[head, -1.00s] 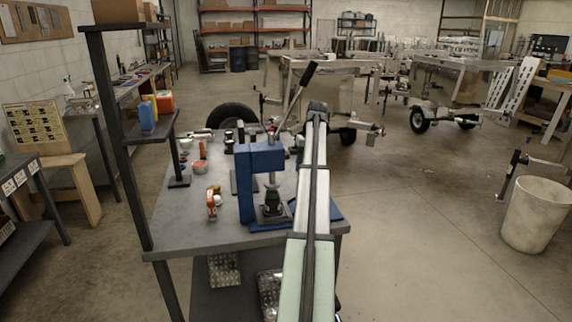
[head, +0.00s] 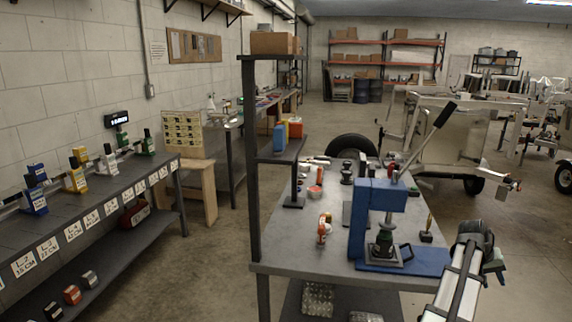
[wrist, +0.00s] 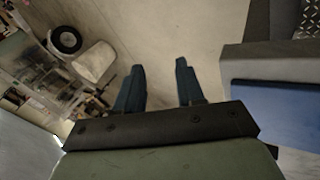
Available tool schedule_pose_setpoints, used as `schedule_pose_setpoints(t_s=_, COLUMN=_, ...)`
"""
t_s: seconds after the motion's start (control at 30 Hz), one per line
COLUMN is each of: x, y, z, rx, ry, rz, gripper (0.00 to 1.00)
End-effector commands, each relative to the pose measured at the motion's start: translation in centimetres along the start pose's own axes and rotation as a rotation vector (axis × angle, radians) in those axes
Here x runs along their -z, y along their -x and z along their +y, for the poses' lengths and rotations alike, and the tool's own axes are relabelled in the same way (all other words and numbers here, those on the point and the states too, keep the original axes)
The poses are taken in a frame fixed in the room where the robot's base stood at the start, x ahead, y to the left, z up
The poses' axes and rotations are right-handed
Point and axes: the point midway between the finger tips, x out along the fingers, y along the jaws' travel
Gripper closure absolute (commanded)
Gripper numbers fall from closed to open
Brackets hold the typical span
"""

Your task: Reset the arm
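My arm reaches in from the lower right in the head view, beside the right edge of the grey workbench (head: 285,255). My gripper (head: 495,265) is at its far end, partly hidden by the arm there. In the wrist view my gripper (wrist: 158,85) shows two dark blue fingers set well apart. It is open, with only concrete floor seen between the fingers. A blue press (head: 375,225) stands on the bench to the left of the gripper, apart from it. Its blue base plate (wrist: 270,105) shows at the right in the wrist view.
Small bottles and jars (head: 322,228) stand on the bench. A shelf post (head: 252,150) rises at its left. A shelf with labelled places (head: 95,215) lines the left wall. A metal trailer (head: 460,130) stands behind. The floor right of the bench looks clear.

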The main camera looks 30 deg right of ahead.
Motion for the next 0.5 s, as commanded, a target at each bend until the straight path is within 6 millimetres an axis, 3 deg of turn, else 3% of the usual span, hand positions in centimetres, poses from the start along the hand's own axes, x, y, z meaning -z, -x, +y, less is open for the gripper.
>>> schedule_pose_setpoints(t_s=0.03, x=-1.6, y=-0.5, z=-0.2, rx=-0.029, ry=0.010, rz=0.012, gripper=0.62)
schedule_pose_setpoints(t_s=0.17, x=-3.2, y=-1.3, z=-1.8, rx=-0.071, ry=0.051, rz=0.048, gripper=0.62)
schedule_pose_setpoints(t_s=0.27, x=-4.0, y=-1.7, z=-4.3, rx=-0.068, ry=0.090, rz=0.073, gripper=0.62)
schedule_pose_setpoints(t_s=0.5, x=-5.4, y=-1.6, z=-13.5, rx=0.027, ry=0.199, rz=0.118, gripper=0.62)
